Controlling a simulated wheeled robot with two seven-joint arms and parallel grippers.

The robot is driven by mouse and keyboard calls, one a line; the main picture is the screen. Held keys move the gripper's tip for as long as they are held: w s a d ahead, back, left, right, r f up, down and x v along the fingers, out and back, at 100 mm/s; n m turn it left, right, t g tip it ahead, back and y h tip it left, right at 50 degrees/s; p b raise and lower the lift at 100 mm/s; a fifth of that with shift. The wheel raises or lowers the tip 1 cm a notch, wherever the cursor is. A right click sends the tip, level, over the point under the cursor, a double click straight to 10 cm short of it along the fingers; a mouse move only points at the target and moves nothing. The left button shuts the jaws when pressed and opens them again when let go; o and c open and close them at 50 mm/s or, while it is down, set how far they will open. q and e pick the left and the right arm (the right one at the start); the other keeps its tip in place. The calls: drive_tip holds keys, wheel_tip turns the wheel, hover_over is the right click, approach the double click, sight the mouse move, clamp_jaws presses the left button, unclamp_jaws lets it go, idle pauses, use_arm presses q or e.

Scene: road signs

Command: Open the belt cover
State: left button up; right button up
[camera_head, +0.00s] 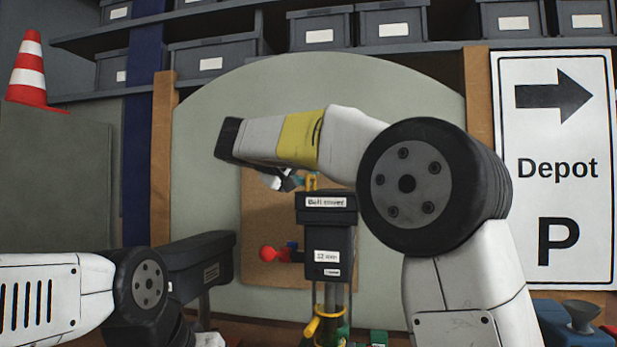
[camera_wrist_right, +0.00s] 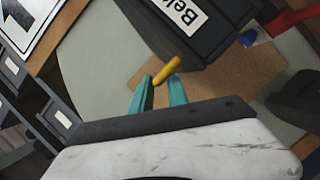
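The belt cover (camera_head: 345,214) is a dark grey lid with a white "Belt cover" label, on top of a dark box (camera_head: 318,243) on a post. It looks shut. A yellow handle (camera_head: 312,182) stands up from its top. My right gripper (camera_head: 299,182) is beside the handle in the head view. In the right wrist view, my right gripper's teal fingers (camera_wrist_right: 163,82) are apart, with the end of the yellow handle (camera_wrist_right: 166,71) at the gap between them. I cannot tell whether they touch it. My left arm shows at the lower left; its fingers are out of view.
A red knob (camera_head: 268,254) sticks out left of the box. A dark grey unit (camera_head: 203,262) stands further left. Behind are a pale rounded panel (camera_head: 225,115) and a brown board (camera_head: 262,215). A Depot sign (camera_head: 556,200) stands at right, bins on shelves above.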

drive_tip(key=shift+w+d, duration=0.15)
drive_tip(key=shift+w, duration=0.05)
clamp_jaws()
idle(1.4)
